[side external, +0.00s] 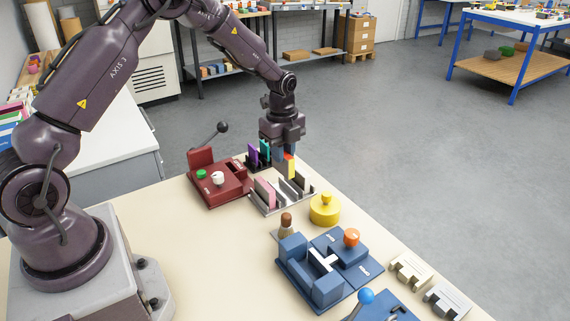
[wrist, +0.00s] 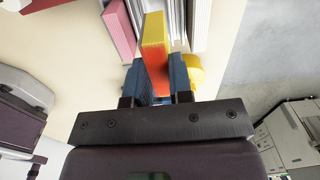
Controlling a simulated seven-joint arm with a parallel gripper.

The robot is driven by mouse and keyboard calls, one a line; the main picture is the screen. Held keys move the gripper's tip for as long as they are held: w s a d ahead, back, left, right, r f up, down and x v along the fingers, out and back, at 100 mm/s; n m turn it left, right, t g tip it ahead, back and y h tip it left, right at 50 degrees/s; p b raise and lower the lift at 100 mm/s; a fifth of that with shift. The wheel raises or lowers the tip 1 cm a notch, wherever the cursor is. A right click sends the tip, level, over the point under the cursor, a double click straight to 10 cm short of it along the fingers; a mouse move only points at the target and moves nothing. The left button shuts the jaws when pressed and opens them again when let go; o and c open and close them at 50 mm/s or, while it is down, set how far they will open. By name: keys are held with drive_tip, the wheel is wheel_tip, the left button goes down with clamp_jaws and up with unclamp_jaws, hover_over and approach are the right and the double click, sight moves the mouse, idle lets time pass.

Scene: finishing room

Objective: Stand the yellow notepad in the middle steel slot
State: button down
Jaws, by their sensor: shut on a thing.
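My gripper (side external: 286,153) is shut on the yellow notepad (side external: 290,167), which shows an orange-red face. In the wrist view my gripper (wrist: 160,72) has its blue fingers on either side of the notepad (wrist: 154,30), and the notepad sticks out beyond the fingertips. The steel rack (side external: 299,190) stands on the table below and in front of the gripper. It also shows at the top of the wrist view (wrist: 176,15). A pink pad (side external: 266,191) stands in the rack. I cannot tell whether the notepad touches the rack; its lower end is partly hidden.
A black rack with purple and teal items (side external: 254,152) stands behind. A dark red fixture with a lever (side external: 218,183) is at left. A yellow round knobbed thing (side external: 325,210) is close on the right. A blue fixture (side external: 318,284) and a wooden-topped stamp (side external: 286,222) are nearer.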

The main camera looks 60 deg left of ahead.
sight(283, 171)
drive_tip(key=shift+f, duration=2.9)
drive_tip(key=shift+f, duration=0.6)
drive_tip(key=c, duration=1.3)
unclamp_jaws()
drive_tip(key=shift+s+r, duration=0.1)
drive_tip(key=shift+r, duration=5.4)
